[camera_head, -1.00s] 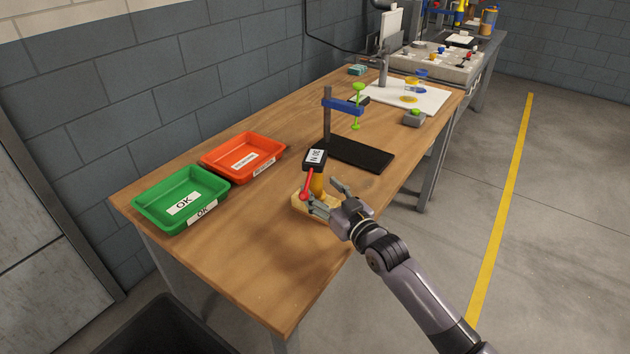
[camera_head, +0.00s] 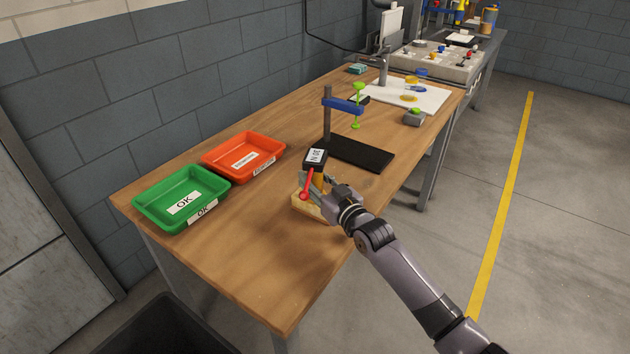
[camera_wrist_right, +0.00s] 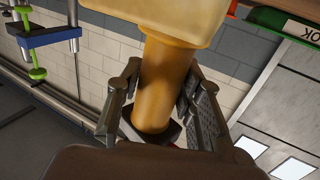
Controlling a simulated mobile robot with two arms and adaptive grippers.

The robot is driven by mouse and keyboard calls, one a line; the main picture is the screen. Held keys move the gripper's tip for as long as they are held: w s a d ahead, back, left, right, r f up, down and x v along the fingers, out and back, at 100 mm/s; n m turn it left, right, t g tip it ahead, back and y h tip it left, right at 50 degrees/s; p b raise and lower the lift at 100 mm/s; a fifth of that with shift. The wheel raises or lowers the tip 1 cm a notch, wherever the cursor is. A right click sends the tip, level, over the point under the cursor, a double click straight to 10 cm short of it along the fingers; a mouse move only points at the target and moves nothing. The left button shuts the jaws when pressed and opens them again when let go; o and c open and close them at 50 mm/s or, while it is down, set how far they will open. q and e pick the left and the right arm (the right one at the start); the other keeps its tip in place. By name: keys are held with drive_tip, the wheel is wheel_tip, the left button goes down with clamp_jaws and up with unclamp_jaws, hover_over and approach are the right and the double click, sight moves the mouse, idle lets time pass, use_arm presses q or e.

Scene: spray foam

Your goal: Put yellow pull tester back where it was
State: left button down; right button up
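The yellow pull tester has a yellow cylindrical handle (camera_wrist_right: 162,85), a black head with a white display (camera_head: 316,157) and a red arm (camera_head: 306,190). It stands upright in a pale yellow block-like base (camera_head: 309,206) near the table's front edge. My right gripper (camera_head: 315,185) is around the handle, one finger on each side. In the wrist view my right gripper (camera_wrist_right: 163,80) has its fingers close against the handle, with almost no gap. The gripper partly hides the handle and base in the head view. My left gripper is not in view.
A green OK tray (camera_head: 160,212) and an orange tray (camera_head: 215,163) stand to the left on the wooden table (camera_head: 240,255). A clamp stand (camera_head: 327,125) with a black plate (camera_head: 365,154) stands just behind the tester. A white sheet (camera_head: 430,100) lies farther back.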

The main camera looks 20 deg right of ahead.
clamp_jaws()
idle(0.3)
wheel_tip(320, 180, up, 20)
drive_tip(key=f, duration=0.1)
drive_tip(key=s+a+f, duration=0.2)
drive_tip(key=s+f, duration=0.1)
drive_tip(key=s+f+p, duration=0.1)
drive_tip(key=f, duration=0.1)
drive_tip(key=shift+s+a, duration=0.25)
drive_tip(key=shift+a, duration=0.15)
drive_tip(key=s+f+m+h, duration=0.1)
drive_tip(key=s+f, duration=0.2)
drive_tip(key=s, duration=0.6)
drive_tip(key=s+d+f+m+h, duration=0.1)
drive_tip(key=s+f, duration=0.3)
drive_tip(key=s, duration=0.5)
drive_tip(key=s+f+m+h, duration=0.1)
drive_tip(key=s+f, duration=0.3)
drive_tip(key=s, duration=0.5)
drive_tip(key=shift+d+t+h+p, duration=0.3)
drive_tip(key=shift+h+p, duration=0.1)
drive_tip(key=shift+h, duration=0.4)
drive_tip(key=shift+s, duration=0.1)
